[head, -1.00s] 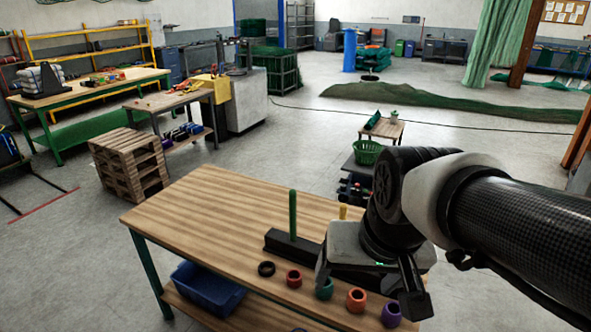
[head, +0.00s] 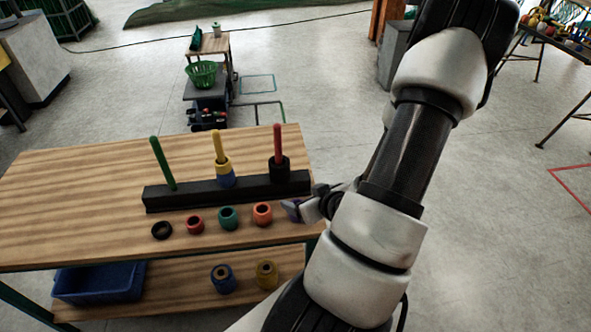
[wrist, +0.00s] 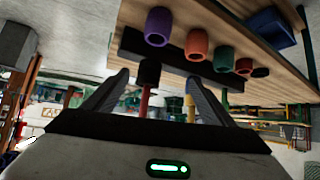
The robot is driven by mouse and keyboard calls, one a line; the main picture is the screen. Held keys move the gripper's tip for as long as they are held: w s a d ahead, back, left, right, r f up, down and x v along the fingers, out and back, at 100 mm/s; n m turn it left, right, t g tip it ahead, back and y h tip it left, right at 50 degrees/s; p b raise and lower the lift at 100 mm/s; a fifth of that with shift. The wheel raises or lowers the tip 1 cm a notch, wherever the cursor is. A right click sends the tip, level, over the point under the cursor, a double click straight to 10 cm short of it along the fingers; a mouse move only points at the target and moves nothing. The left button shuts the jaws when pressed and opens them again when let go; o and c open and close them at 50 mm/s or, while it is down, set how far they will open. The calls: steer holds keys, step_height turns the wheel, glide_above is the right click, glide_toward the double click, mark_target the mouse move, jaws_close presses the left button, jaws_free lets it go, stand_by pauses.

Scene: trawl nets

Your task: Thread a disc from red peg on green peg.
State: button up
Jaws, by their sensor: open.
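The red peg (head: 277,138) stands at the right end of a black base (head: 195,192), with a black disc (head: 280,168) around its foot. The green peg (head: 163,163) stands bare at the left end. The yellow peg (head: 218,145) between them carries a yellow disc (head: 222,164) above a blue disc (head: 227,180). My gripper (head: 303,202) is at the base's front right, partly hidden by my arm. In the wrist view my gripper (wrist: 157,76) is open. The black disc (wrist: 149,72) and red peg (wrist: 145,98) appear between its fingers; touching cannot be told.
Loose black (head: 161,230), red (head: 195,225), teal (head: 228,218), orange (head: 262,214) and purple (wrist: 158,26) discs line the table front. A blue bin (head: 98,284) and more discs sit on the lower shelf. The tabletop (head: 70,190) is clear at left.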

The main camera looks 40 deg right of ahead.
step_height(320, 180, up, 2)
steer(key=d+t+h, duration=0.1)
steer(key=t, duration=0.2)
steer(key=b, duration=1.5)
glide_toward(284, 168)
steer(key=shift+m, duration=0.4)
steer(key=b+x, duration=0.5)
steer(key=x, duration=0.4)
steer(key=shift+a+f, duration=0.1)
steer(key=shift+f, duration=0.1)
steer(key=shift+w+b, duration=0.35)
steer(key=shift+w, duration=0.2)
steer(key=c, duration=1.2)
step_height(284, 168, up, 19)
steer(key=p, duration=1.7)
steer(key=shift+p, duration=0.4)
